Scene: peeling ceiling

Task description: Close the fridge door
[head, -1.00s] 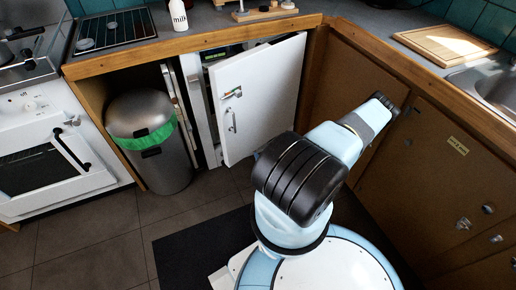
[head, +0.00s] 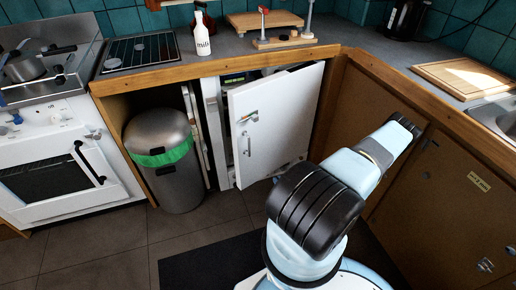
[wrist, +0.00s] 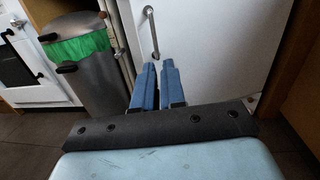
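The white fridge door (head: 278,125) stands ajar in the head view, swung out from the fridge body (head: 212,115) with a dark gap along its left side. It has a slim metal handle (head: 248,146) near its left edge. In the wrist view the door (wrist: 215,50) fills the upper middle, with its handle (wrist: 151,35) upright. My gripper (wrist: 157,66) shows there as two blue fingers side by side with almost no gap, holding nothing. The fingertips point at the door just below the handle; whether they touch it is unclear. The head view does not show my gripper.
A metal bin (head: 165,165) with a green liner stands left of the fridge, and a white oven (head: 50,165) stands further left. Brown cabinets (head: 440,190) line the right. A milk bottle (head: 201,35) stands on the counter above.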

